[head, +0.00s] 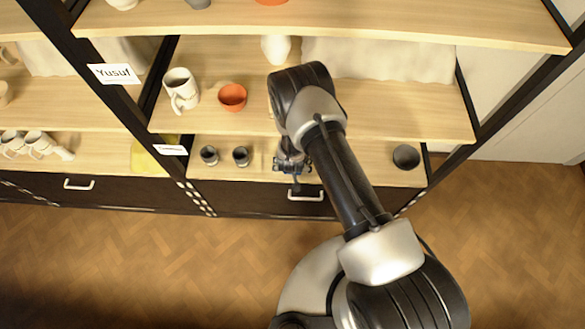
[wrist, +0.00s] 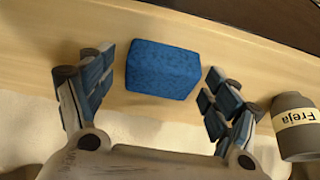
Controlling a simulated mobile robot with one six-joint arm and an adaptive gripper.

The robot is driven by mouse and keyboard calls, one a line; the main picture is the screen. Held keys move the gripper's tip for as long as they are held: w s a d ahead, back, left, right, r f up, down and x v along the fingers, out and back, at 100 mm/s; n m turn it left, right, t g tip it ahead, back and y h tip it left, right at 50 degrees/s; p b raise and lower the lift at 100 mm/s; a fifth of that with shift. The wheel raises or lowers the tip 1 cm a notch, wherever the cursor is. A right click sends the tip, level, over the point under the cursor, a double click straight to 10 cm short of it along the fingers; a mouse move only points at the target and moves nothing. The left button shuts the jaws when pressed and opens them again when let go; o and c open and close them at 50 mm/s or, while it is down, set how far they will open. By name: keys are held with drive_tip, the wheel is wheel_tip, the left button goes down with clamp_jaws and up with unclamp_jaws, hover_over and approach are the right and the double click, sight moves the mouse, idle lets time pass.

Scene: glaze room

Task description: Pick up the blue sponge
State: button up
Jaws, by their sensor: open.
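The blue sponge (wrist: 162,69) is a rectangular block lying on a pale wooden shelf board in the wrist view. My gripper (wrist: 165,85) is open, with one finger to the left of the sponge and one to the right. Gaps show between the sponge and both fingers, so neither touches it. In the head view my gripper (head: 291,165) is over the lower shelf, and the sponge cannot be made out there behind my arm.
A dark jar labelled Freja (wrist: 296,127) stands close to the right finger. On the lower shelf (head: 340,168) are two dark cups (head: 209,155) at left and a dark bowl (head: 406,157) at right. The shelf above holds a white mug (head: 181,88) and an orange bowl (head: 232,97).

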drive_tip(key=c, duration=1)
drive_tip(key=shift+r, duration=0.1)
drive_tip(key=shift+r, duration=0.4)
wheel_tip(320, 180, up, 3)
drive_tip(key=shift+r+p, duration=0.1)
drive_tip(key=shift+p, duration=0.85)
drive_tip(key=s+p, duration=0.1)
drive_tip(key=s, duration=1.1)
drive_tip(key=s+p, duration=0.1)
drive_tip(key=s, duration=0.5)
drive_tip(key=shift+a+f+p, duration=0.3)
drive_tip(key=shift+p, duration=0.05)
